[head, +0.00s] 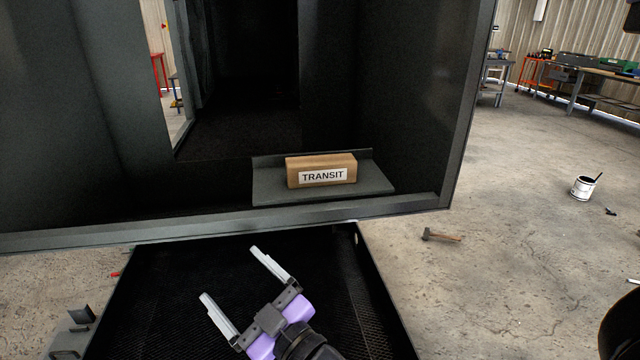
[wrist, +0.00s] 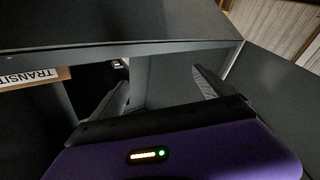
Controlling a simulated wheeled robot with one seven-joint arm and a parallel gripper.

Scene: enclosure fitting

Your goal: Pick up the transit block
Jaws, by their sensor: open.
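The transit block (head: 322,170) is a tan, brick-shaped block with a white label reading TRANSIT. It rests on a small grey shelf (head: 270,188) inside the dark enclosure, near its lower front edge. In the wrist view part of the block (wrist: 32,78) shows at the left edge, cut off by the frame. My gripper (head: 232,274) is open and empty, below and to the left of the block, in front of the enclosure's lower edge. In the wrist view its two fingers (wrist: 160,92) are spread apart with nothing between them.
The dark enclosure (head: 420,110) has a raised front rim (head: 200,228) between my gripper and the block. A dark tray-like panel (head: 160,290) lies beneath my gripper. A hammer (head: 440,236) and a paint can (head: 582,188) are on the concrete floor at right.

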